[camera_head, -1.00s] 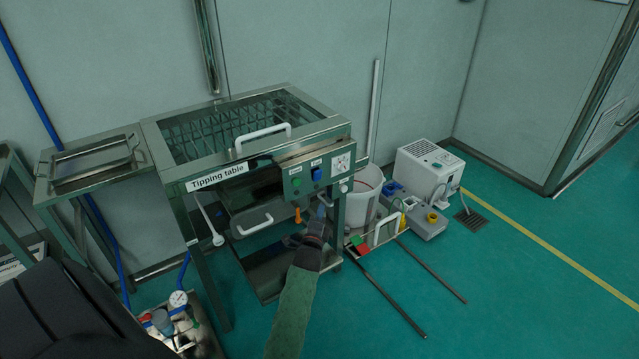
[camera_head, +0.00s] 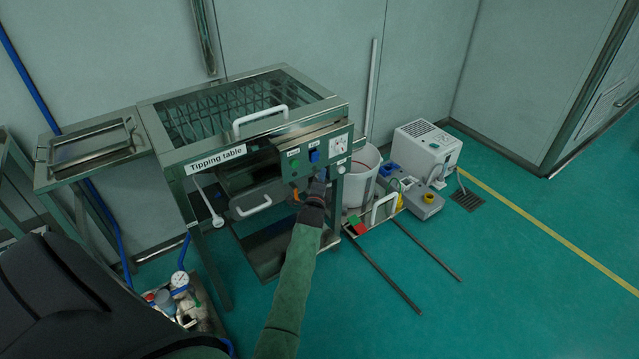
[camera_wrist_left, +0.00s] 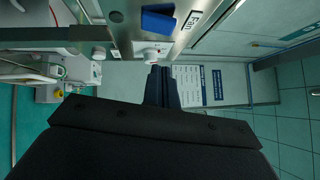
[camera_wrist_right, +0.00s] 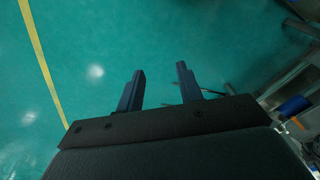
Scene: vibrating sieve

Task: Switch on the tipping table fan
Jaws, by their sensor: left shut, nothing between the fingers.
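In the left wrist view the blue switch (camera_wrist_left: 158,21) is close, beside a "Fan" label (camera_wrist_left: 194,19). My left gripper (camera_head: 322,176) is shut and empty, just below the blue switch. Its fingers (camera_wrist_left: 161,68) show together in the left wrist view, apart from the switch. My right gripper (camera_wrist_right: 161,67) is open and empty, over the green floor.
A white handle (camera_head: 260,121) sticks up at the table's front edge, and a drawer handle (camera_head: 253,207) is below. A white bucket (camera_head: 357,187), a pump-like box (camera_head: 427,145) and two rods (camera_head: 388,274) lie right of the table. The floor further right is clear.

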